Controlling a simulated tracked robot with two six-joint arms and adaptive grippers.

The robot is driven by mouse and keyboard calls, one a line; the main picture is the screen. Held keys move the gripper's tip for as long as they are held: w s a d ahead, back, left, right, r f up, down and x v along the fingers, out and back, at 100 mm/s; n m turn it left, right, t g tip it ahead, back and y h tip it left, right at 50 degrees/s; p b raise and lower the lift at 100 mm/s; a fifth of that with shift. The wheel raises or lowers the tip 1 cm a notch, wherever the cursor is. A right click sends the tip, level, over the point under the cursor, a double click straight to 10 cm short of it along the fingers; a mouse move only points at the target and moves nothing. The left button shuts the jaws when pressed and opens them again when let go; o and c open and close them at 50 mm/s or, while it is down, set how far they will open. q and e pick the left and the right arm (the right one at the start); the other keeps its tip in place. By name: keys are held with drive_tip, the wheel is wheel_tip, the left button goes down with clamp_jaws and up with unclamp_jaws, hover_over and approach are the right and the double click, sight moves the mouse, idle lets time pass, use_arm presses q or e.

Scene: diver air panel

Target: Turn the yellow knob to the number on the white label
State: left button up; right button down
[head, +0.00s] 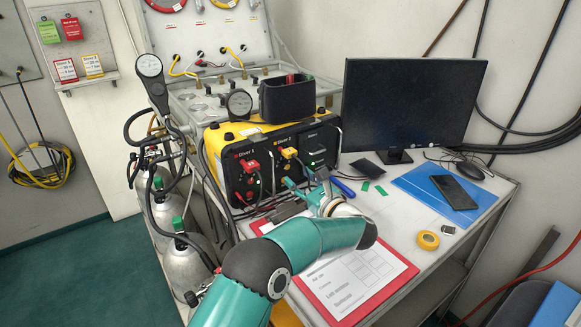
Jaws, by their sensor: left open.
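The black-fronted yellow panel box (213,137) stands on the table with a red knob (251,166) under Diver 1 and a yellow knob (290,153) under Diver 2. The yellow knob's number marks are too small to read. White labels hang on the wall at the upper left: a yellow-edged label (93,66) and a red-edged label (65,70); their figures are not clearly legible. My left gripper (299,183) is open in front of the box, a little below the yellow knob and apart from it in the picture. My right gripper is out of view.
A black bin (285,98) sits on the box. A red clipboard (396,281) with paper lies under my left arm. A monitor (412,101), a blue folder (416,187), a phone (454,192) and yellow tape (428,240) are to the right. Gas cylinders (188,264) stand left.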

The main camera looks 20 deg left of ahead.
sight(287, 168)
use_arm(q)
drive_tip(key=shift+p+x, duration=0.45)
drive_tip(key=shift+x, duration=2.1)
clamp_jaws()
